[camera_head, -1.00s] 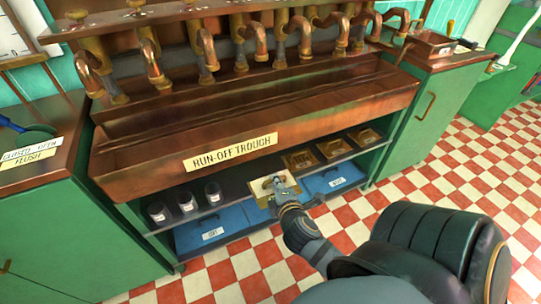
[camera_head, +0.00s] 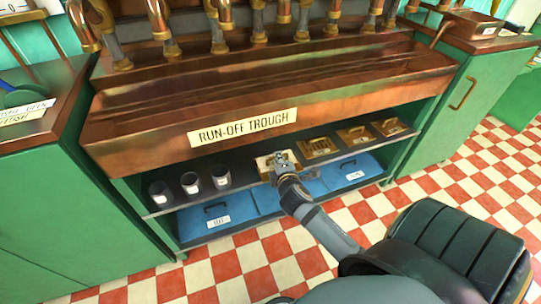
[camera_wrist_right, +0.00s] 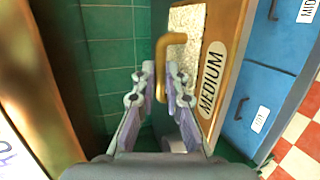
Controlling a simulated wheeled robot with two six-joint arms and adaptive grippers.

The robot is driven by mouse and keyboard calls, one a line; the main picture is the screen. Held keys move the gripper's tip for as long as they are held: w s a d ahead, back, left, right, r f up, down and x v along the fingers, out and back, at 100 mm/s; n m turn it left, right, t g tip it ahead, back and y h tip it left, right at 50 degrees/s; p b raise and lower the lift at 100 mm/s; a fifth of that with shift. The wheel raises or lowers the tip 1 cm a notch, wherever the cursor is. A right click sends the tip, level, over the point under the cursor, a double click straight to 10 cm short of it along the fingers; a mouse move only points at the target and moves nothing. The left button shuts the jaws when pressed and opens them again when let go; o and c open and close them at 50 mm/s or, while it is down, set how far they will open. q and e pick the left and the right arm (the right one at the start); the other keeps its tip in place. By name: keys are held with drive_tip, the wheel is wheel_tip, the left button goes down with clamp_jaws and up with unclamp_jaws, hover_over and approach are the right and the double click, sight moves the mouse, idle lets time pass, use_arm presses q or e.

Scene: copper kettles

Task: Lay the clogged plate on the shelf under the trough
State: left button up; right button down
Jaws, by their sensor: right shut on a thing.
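The clogged plate (camera_head: 263,163) has a pale, filled face and a brass rim; it also shows in the right wrist view (camera_wrist_right: 187,45) with a "MEDIUM" label and a brass handle. My right gripper (camera_head: 283,162) is shut on that handle; its fingers show in the right wrist view (camera_wrist_right: 162,90). The plate is at the dark shelf (camera_head: 240,182) under the run-off trough (camera_head: 150,147), between the cups and the other plates. I cannot tell whether it touches the shelf. My left gripper is not in view.
Several dark cups (camera_head: 191,183) stand left of the plate. Other brass plates (camera_head: 319,148) lie to its right. Blue bins (camera_head: 215,222) sit below the shelf. The trough's front overhangs the shelf. Green cabinets (camera_head: 450,110) flank it.

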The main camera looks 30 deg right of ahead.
drive_tip(key=w+b, duration=0.1)
drive_tip(key=w, duration=0.2)
drive_tip(key=w+d+f+b, duration=0.1)
drive_tip(key=w, duration=0.1)
drive_tip(key=w+d+f, duration=0.1)
drive_tip(key=w, duration=0.2)
drive_tip(key=shift+w+b, duration=0.35)
drive_tip(key=shift+b, duration=0.05)
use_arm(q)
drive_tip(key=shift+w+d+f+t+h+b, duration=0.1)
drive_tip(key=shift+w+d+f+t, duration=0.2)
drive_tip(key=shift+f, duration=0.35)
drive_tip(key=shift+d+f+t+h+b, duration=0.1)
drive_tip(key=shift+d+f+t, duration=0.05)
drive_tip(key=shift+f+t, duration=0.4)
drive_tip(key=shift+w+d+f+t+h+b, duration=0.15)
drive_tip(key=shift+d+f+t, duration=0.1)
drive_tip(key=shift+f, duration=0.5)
use_arm(e)
drive_tip(key=shift+f, duration=0.55)
